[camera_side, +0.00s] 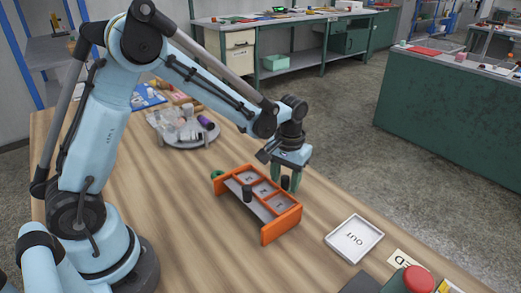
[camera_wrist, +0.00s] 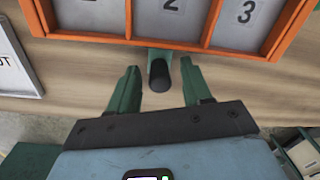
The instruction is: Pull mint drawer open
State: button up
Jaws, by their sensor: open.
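An orange-framed unit (camera_side: 282,222) with compartments numbered 1, 2 and 3 stands on the wooden table. Its orange edge (camera_wrist: 165,42) crosses the top of the wrist view. A dark round knob (camera_wrist: 160,74) on a green stem sticks out from that edge beside compartment 2. My gripper (camera_wrist: 159,68) is open, with one green finger on each side of the knob and gaps between. In the side view my gripper (camera_side: 290,186) points down at the unit's far side. A second dark knob (camera_side: 247,193) shows on the near side. I cannot make out a mint drawer face.
A white OUT tray (camera_side: 354,238) lies to the right of the unit. A round grey stand (camera_side: 185,133) with small items is behind left. A red-topped container (camera_side: 412,279) is at the front right. A green ring-like part (camera_side: 217,175) is at the unit's left end.

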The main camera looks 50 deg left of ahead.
grip_shut()
dwell(0.3)
jog(key=shift+w, duration=3.6)
grip_release()
jog(key=shift+r, duration=0.1)
